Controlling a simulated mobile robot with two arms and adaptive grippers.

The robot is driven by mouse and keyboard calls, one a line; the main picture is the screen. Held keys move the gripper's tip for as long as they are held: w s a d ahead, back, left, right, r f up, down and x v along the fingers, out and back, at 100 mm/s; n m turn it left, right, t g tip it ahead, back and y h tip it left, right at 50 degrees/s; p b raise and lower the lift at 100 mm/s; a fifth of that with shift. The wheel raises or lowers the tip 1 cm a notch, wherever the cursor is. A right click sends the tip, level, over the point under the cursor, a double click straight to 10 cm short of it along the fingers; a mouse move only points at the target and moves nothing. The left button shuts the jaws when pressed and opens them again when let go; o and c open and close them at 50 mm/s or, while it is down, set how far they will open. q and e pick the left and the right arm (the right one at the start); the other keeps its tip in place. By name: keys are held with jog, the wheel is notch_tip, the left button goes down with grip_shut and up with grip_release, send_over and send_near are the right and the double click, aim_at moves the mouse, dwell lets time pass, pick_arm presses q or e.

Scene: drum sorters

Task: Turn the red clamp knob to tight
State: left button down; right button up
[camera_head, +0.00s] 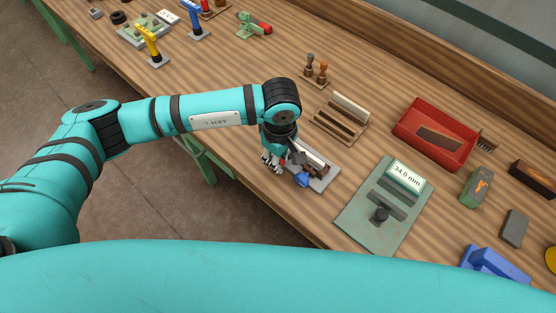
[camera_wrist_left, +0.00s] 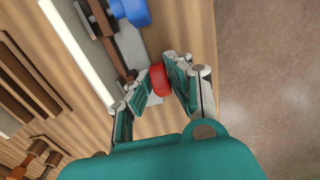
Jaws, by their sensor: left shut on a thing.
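The red clamp knob (camera_wrist_left: 158,78) sits between the fingers of my left gripper (camera_wrist_left: 160,82) in the left wrist view, with a finger touching it on each side. The knob is at the end of a brown clamp shaft (camera_wrist_left: 128,50). The clamp is mounted on a grey plate (camera_head: 324,182) near the table's front edge in the head view. My left gripper (camera_head: 272,161) reaches down at the plate's left end there and hides the knob. A blue knob (camera_head: 302,180) is on the clamp's near side, and it also shows in the left wrist view (camera_wrist_left: 130,10). My right gripper is not in view.
A wooden rack (camera_head: 341,118) stands behind the clamp. A green gauge plate (camera_head: 385,207) reading 34.0 mm lies to its right, with a red tray (camera_head: 405,133) beyond. Stamps (camera_head: 316,68) stand farther back. Bare tabletop lies left of the rack.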

pick_arm(q)
jog(key=shift+s+d+f+t+y+b, duration=0.15)
jog(key=shift+t+y+b, duration=0.45)
jog(key=shift+y+b, duration=0.6)
jog(key=c, duration=1.3)
grip_release()
jog(key=shift+o, duration=0.2)
jog(key=shift+r, duration=0.2)
jog(key=v, duration=1.1)
jog(key=shift+s+r, duration=0.2)
jog(key=shift+r, duration=0.25)
